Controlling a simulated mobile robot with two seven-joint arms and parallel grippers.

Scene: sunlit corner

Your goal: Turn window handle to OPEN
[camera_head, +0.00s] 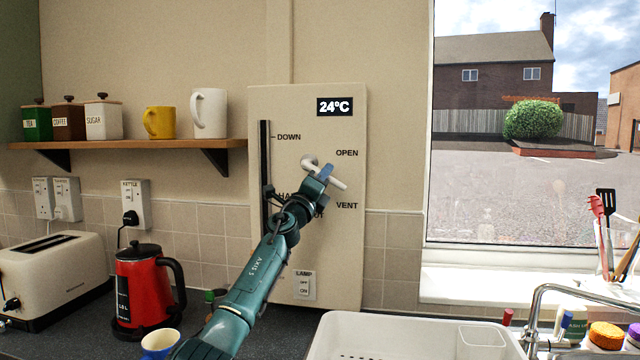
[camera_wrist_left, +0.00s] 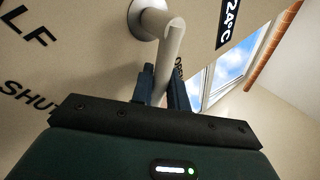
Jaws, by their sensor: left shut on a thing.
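The window handle (camera_head: 337,183) is a white lever on a round base, mounted on a cream panel (camera_head: 335,255). The lever slants down to the right from its base, pointing between the OPEN and VENT labels and nearer VENT. My left gripper (camera_head: 325,173) is shut on the lever. In the left wrist view the handle (camera_wrist_left: 172,50) runs from its round base down between the two dark fingers of my left gripper (camera_wrist_left: 162,85). My wrist hides part of the panel's lettering. My right gripper is not in view.
A vertical slider slot (camera_head: 265,150) with a DOWN label lies left of the handle, close to my forearm. A shelf (camera_head: 130,144) with canisters and mugs is at left. A red kettle (camera_head: 140,285), a toaster (camera_head: 55,275) and a white sink (camera_head: 410,335) are below.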

